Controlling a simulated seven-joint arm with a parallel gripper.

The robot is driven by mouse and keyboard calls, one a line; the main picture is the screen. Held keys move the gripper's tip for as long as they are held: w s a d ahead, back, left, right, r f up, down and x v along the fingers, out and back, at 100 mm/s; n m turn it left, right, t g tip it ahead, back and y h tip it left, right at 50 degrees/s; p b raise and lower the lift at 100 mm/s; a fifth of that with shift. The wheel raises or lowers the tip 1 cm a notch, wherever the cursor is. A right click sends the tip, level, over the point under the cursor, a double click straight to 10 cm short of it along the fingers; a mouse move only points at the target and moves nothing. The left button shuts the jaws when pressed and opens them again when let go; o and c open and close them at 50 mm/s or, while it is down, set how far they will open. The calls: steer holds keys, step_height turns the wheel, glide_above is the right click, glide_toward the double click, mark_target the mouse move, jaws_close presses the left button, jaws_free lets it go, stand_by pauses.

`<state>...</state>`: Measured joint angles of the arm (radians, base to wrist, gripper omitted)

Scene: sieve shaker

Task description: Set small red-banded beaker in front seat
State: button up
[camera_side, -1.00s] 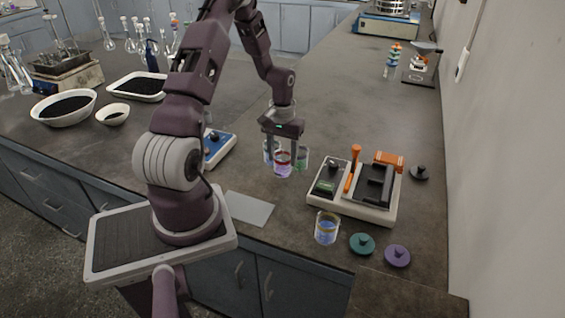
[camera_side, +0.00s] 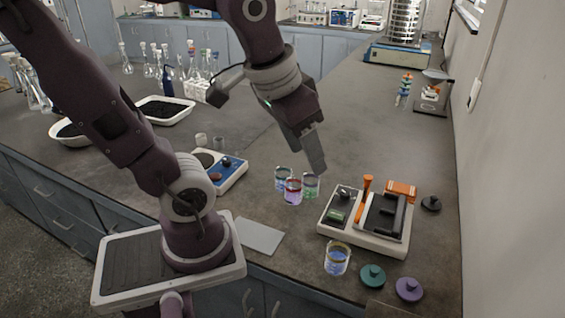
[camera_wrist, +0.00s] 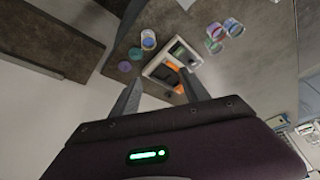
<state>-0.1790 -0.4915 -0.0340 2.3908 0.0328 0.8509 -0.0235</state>
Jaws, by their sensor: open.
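The small red-banded beaker (camera_side: 293,193), with pinkish-purple contents, stands upright on the bench in the side view. It is close beside a blue-banded beaker (camera_side: 282,176) and a green-banded beaker (camera_side: 312,187). My gripper (camera_side: 317,165) is above and slightly right of this group, tilted, with nothing seen in it. In the wrist view my gripper (camera_wrist: 160,77) has its two fingers wide apart and empty. The device (camera_side: 388,241) with a pale base stands right of the beakers; I cannot tell which part is the front seat.
A yellow-banded beaker (camera_side: 337,262) with blue liquid stands in front of the device. A teal lid (camera_side: 372,276), a purple lid (camera_side: 409,289) and a black knobbed piece (camera_side: 431,204) lie near it. A blue-topped instrument (camera_side: 228,172) is left of the beakers.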

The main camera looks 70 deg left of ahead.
steer(key=shift+m+t+h, duration=0.6)
steer(key=shift+m, duration=0.3)
steer(key=s+d, duration=0.2)
steer(key=s, duration=0.1)
steer(key=s+d, duration=0.1)
steer(key=s, duration=0.1)
steer(key=shift+s+d+r, duration=0.15)
steer(key=shift+d, duration=0.1)
steer(key=shift+c, duration=0.4)
steer(key=w+a+f+n+g, duration=0.1)
steer(key=w+a+n+g, duration=0.15)
steer(key=w+a, duration=0.45)
steer(key=n+g, duration=0.3)
steer(key=n, duration=0.4)
glide_toward(294, 184)
steer(key=d, duration=0.2)
steer(key=shift+m, duration=0.25)
steer(key=f, duration=0.5)
steer(key=s+f, duration=0.1)
steer(key=f, duration=0.2)
steer(key=shift+f, duration=0.15)
jaws_close()
